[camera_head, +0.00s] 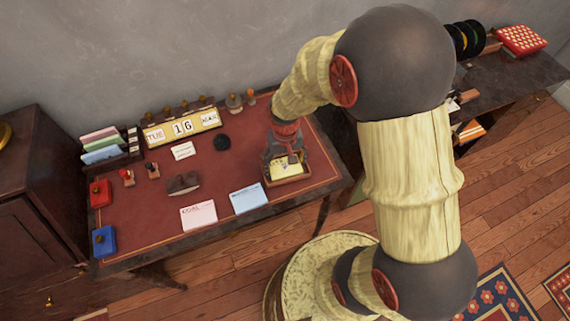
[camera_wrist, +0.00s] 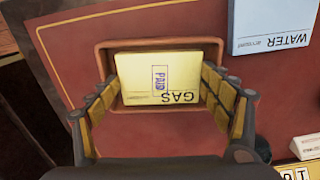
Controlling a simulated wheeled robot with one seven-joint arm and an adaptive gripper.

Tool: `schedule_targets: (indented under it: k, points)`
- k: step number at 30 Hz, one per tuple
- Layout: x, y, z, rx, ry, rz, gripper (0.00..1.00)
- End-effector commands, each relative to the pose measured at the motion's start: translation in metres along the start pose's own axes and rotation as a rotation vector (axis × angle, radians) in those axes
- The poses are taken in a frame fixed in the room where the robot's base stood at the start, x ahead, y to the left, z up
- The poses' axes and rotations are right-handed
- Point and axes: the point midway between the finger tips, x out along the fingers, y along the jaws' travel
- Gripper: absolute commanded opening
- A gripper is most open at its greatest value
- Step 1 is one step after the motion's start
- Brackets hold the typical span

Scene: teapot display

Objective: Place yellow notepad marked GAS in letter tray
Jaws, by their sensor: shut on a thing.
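The yellow notepad marked GAS (camera_wrist: 170,75) has a PAID stamp on it and sits between the two padded fingers of my gripper (camera_wrist: 165,100) in the wrist view. My gripper is shut on its two sides. The brown letter tray (camera_wrist: 150,43) lies directly under the notepad, its rim showing around it. I cannot tell whether the notepad touches the tray floor. In the head view my gripper (camera_head: 284,162) points down over the tray (camera_head: 290,181) at the desk's right end, with the yellow notepad (camera_head: 280,172) partly hidden by the fingers.
A blue WATER pad (camera_wrist: 270,30) lies beside the tray; in the head view a pink pad (camera_head: 198,215) lies further left.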

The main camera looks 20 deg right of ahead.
Motion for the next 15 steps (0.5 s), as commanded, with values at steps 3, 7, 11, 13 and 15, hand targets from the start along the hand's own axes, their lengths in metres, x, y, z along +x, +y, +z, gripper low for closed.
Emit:
schedule_targets:
  k: [3, 7, 11, 13, 15]
  points:
    - [0.0028, -0.0001, 0.0002, 0.000, 0.000, 0.000, 0.52]
    - [0.0032, -0.0001, 0.0002, 0.000, -0.001, 0.000, 0.84]
    - [0.0030, -0.0001, 0.0002, 0.000, 0.000, 0.000, 0.92]
    - [0.0030, -0.0001, 0.0002, 0.000, 0.000, 0.000, 0.95]
    - [0.0030, -0.0001, 0.0002, 0.000, 0.000, 0.000, 0.97]
